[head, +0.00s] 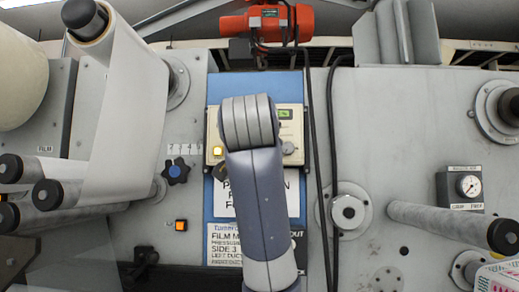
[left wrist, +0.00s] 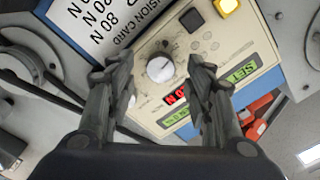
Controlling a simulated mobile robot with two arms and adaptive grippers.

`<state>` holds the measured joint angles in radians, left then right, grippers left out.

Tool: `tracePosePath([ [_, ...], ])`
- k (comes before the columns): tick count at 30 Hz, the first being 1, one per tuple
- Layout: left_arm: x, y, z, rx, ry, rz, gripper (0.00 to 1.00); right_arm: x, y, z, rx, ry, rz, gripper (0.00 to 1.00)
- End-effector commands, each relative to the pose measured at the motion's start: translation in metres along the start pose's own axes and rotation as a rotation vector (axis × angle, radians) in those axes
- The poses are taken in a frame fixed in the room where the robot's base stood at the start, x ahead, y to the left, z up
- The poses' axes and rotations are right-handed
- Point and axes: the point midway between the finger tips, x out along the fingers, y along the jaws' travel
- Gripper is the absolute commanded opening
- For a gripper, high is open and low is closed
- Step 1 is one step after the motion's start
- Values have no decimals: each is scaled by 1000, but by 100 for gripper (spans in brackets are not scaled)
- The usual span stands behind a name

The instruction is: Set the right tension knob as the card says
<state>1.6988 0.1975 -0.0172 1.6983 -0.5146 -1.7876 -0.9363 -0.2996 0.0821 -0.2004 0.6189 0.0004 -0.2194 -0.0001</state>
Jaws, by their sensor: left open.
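A cream control panel (head: 297,122) is mounted on a blue column, partly hidden by my left arm. A pale round knob (head: 288,148) shows at its right side. In the left wrist view, turned nearly upside down, a white dial knob (left wrist: 160,68) lies between and beyond the spread fingers of my open left gripper (left wrist: 165,66). Contact is not visible. My right gripper is not in view.
A yellow lit button (left wrist: 226,6) and a black button (left wrist: 192,18) sit near the knob. Black cables (head: 312,170) hang right of the panel.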

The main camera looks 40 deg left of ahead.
Motion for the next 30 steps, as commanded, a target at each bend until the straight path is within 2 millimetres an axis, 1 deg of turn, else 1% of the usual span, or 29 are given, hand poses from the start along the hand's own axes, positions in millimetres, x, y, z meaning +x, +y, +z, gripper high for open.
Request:
tracePosePath([
  [1,-13,-1,-1,-1,5,-4,48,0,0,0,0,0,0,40],
  [6,-50,-1,-1,-2,4,-3,48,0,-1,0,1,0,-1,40],
  [9,-68,0,-1,0,5,-2,48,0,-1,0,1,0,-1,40],
  [12,-81,0,-2,-1,4,-1,48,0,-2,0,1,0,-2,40],
  [15,-89,0,-1,0,2,-1,48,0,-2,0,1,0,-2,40],
  [18,-92,0,-1,0,2,0,48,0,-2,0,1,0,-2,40],
  [30,-92,0,0,1,0,0,48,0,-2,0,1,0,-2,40],
])
